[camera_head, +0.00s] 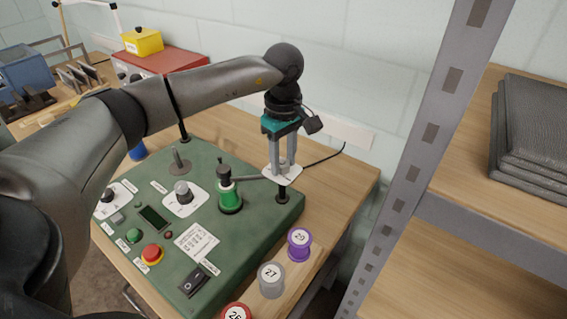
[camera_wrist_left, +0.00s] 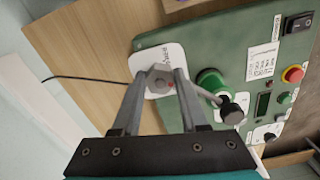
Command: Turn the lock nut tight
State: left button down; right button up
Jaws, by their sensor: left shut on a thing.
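My left gripper (camera_head: 283,168) reaches down over the far right corner of the green machine panel (camera_head: 255,215). Its two grey fingers stand around a small grey nut (camera_wrist_left: 160,84) above a white label plate (camera_wrist_left: 148,60), and I take this to be the lock nut. The left gripper (camera_wrist_left: 163,80) is shut on it. In the head view the fingers hide the nut; the white plate (camera_head: 270,173) shows around the fingertips, with a dark post (camera_head: 283,192) below. The right gripper is in neither view.
A red button (camera_head: 151,254) and black switch (camera_head: 193,281) sit on the panel. Numbered spools, including a purple one (camera_head: 299,244), stand in front. A metal shelf post (camera_head: 420,150) rises at right.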

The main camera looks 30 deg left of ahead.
aim_at(282, 164)
pick_arm(q)
jog(key=m+b, duration=0.1)
jog(key=m, duration=0.2)
jog(key=shift+m, duration=0.3)
jog(key=shift+r+m+b, duration=0.1)
jog(key=shift+m+b, duration=0.45)
jog(key=shift+m, duration=1.05)
jog(key=shift+c, duration=2.2)
grip_release()
jog(key=shift+s, duration=0.1)
notch_tip(282, 164, up, 15)
jog(key=shift+p, duration=0.4)
